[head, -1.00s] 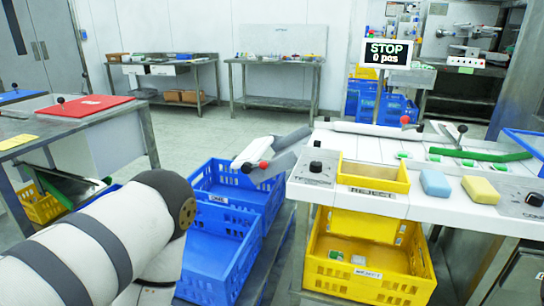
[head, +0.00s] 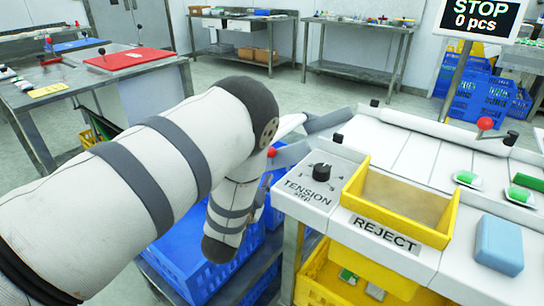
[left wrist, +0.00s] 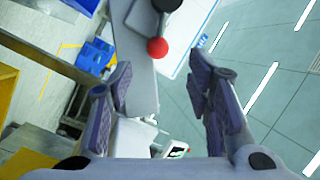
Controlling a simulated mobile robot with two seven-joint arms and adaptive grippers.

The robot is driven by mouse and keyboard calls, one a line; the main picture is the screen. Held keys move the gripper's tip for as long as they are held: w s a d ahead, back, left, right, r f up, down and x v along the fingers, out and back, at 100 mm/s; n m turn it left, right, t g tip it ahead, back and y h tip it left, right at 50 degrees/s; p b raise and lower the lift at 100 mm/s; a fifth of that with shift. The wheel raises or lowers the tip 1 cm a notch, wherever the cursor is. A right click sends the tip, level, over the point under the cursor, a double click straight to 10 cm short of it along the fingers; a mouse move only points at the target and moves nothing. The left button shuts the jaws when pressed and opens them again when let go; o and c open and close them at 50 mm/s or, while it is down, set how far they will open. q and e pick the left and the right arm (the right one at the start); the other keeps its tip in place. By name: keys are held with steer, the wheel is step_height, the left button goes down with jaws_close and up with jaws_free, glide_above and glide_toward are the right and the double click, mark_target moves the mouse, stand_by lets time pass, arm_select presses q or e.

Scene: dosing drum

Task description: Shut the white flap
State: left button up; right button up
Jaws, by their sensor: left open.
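The white flap (head: 289,124) sticks out from the left end of the white machine table, above the blue crates. My left arm hides most of it in the head view. Its red knob (head: 271,152) shows just past my arm. In the left wrist view the pale flap (left wrist: 136,72) reaches between my fingers, with the red knob (left wrist: 157,47) near the top. My left gripper (left wrist: 161,85) is open, one finger on each side of the flap. I cannot tell whether either finger touches it. In the head view its fingers are largely hidden. My right gripper is not in view.
Blue crates (head: 183,262) stand below the flap. The yellow REJECT bin (head: 403,207) and a tension dial (head: 322,172) are on the machine table's near left corner. A side table with a red board (head: 135,59) stands at the left.

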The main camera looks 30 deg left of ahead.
arm_select(q)
steer(key=x, duration=0.7)
steer(key=shift+b, duration=0.3)
steer(key=shift+d+f, duration=0.1)
steer(key=shift+f, duration=0.05)
jaws_close()
